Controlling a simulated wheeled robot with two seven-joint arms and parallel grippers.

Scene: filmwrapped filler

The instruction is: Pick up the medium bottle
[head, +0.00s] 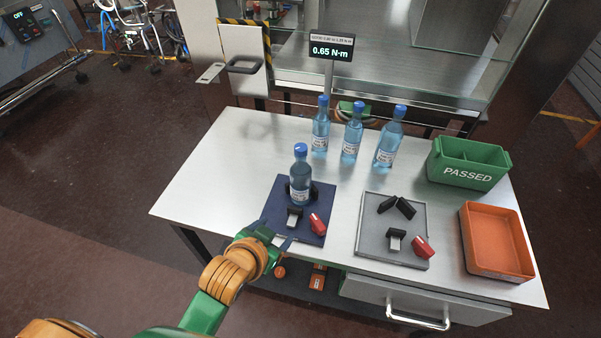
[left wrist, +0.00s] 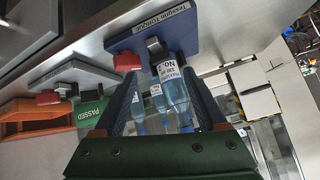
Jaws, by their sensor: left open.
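A blue-capped clear blue bottle (head: 300,181) stands upright between black jaws on the blue plate. Three similar bottles stand behind it: left (head: 321,125), middle (head: 352,134) and right (head: 387,138). I cannot tell by label which one is the medium bottle. My left gripper (head: 264,237) is open and empty at the near left edge of the blue plate, short of the bottle there. In the left wrist view, a labelled bottle (left wrist: 172,85) shows beyond and between the spread fingers (left wrist: 163,108), not touched; others are partly hidden behind it. My right gripper is not in view.
The blue plate (head: 272,211) and a grey plate (head: 374,240) each carry a red knob (head: 318,225) (head: 422,247) and black clamps. A green PASSED bin (head: 467,176) and an orange tray (head: 528,272) stand at the right. A display reading 0.65 N·m (head: 331,48) stands behind. The table's left side is clear.

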